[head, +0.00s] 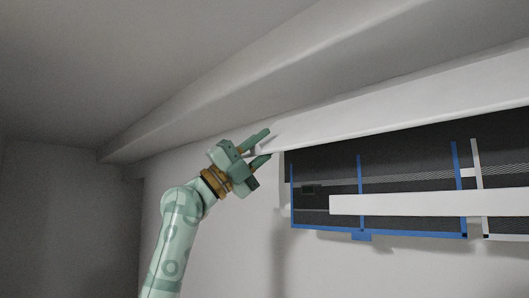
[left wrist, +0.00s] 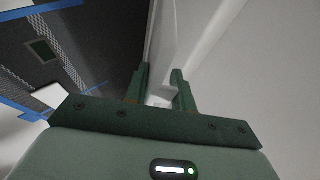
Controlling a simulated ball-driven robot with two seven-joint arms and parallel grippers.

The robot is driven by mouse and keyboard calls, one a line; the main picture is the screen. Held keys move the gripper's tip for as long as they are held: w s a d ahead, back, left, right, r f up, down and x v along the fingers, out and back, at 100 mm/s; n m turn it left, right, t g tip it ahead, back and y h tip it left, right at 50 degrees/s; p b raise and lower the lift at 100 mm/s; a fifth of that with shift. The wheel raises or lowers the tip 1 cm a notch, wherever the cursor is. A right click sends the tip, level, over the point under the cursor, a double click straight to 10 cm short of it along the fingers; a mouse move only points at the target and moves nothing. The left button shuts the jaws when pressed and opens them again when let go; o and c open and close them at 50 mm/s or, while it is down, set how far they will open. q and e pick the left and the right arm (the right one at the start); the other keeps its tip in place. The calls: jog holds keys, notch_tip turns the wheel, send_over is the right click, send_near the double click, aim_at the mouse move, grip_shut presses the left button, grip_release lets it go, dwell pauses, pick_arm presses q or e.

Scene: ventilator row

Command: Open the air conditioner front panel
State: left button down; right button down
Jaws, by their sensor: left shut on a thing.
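The air conditioner front panel (head: 400,104) is a long white panel tilted up, with the dark inside of the unit showing below it. My left gripper (head: 267,146) is at the panel's left end, one finger above and one below the edge. In the left wrist view, the fingers of my left gripper (left wrist: 161,80) are on either side of the white panel (left wrist: 162,40), shut on it. The air conditioner (head: 400,163) shows dark mesh filters with blue frames. My right gripper is not in view.
A white bar (head: 430,203) crosses the lower front of the unit. A grey beam (head: 300,75) runs along the ceiling close above the panel. The wall (head: 240,240) below and left of the unit is bare.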

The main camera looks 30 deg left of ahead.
pick_arm(q)
jog(key=shift+s+a+r, duration=0.15)
jog(key=shift+s+r, duration=0.2)
jog(key=shift+r, duration=0.2)
jog(key=shift+s+a+r, duration=0.15)
jog(key=shift+s+r, duration=0.2)
jog(key=shift+r, duration=0.2)
jog(key=c, duration=1.2)
grip_release()
jog(key=shift+c, duration=0.2)
jog(key=shift+d, duration=0.1)
jog(key=shift+f, duration=0.15)
jog(key=shift+f, duration=0.15)
jog(key=b+v, duration=0.9)
jog(key=v, duration=0.7)
jog(key=shift+w, duration=0.1)
